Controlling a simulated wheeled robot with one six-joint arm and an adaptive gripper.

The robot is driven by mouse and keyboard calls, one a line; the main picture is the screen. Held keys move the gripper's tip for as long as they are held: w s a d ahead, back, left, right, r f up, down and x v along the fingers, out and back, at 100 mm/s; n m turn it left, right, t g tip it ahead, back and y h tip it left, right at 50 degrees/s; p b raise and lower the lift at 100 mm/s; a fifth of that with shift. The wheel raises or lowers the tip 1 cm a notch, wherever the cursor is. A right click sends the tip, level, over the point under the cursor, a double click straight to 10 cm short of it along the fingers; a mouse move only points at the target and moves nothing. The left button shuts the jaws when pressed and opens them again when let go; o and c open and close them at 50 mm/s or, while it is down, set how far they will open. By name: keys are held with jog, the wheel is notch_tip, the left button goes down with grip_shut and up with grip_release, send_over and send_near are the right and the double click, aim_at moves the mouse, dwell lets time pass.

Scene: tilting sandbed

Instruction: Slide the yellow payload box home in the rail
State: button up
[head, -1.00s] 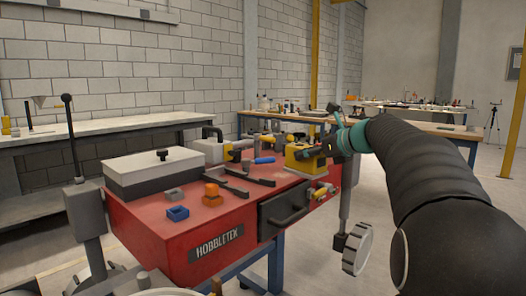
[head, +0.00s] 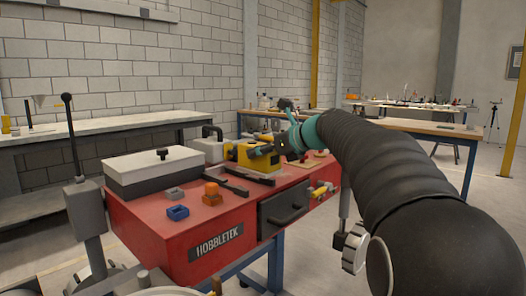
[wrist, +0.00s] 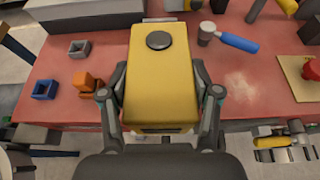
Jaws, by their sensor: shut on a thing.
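The yellow payload box (head: 243,154) is in my gripper (head: 268,151), over the red HOBBLETEK bench top. The wrist view shows the box (wrist: 160,85) from above, with a round dark knob on its top and a finger of my gripper (wrist: 160,95) against each long side. The dark rail bars (head: 236,187) lie on the bench just in front of the box in the head view. The box's underside is hidden, so I cannot tell whether it touches the rail or hangs above it.
Blue (head: 177,212), grey (head: 175,194) and orange (head: 211,190) small blocks lie left of the rail. A white-lidded case (head: 155,168) stands at the left. In the wrist view, a blue-handled tool (wrist: 238,42) and a red button on a pale plate (wrist: 300,82) lie to the right.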

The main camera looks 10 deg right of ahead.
jog(key=shift+f+b, duration=1.4)
jog(key=shift+f, duration=1.3)
jog(key=shift+w+a, duration=0.15)
jog(key=shift+w+a+p, duration=0.75)
jog(key=shift+w+p, duration=0.3)
jog(key=shift+p, duration=0.05)
jog(key=shift+w+a+f, duration=0.1)
jog(key=shift+w, duration=0.05)
jog(key=shift+w+a+p, duration=0.35)
jog(key=shift+w, duration=0.1)
jog(key=shift+w+a, duration=0.45)
jog(key=shift+w, duration=0.2)
jog(key=shift+w+a, duration=0.15)
jog(key=shift+w+a, duration=0.75)
jog(key=shift+w, duration=0.3)
jog(key=shift+w+a, duration=0.1)
jog(key=shift+w, duration=0.05)
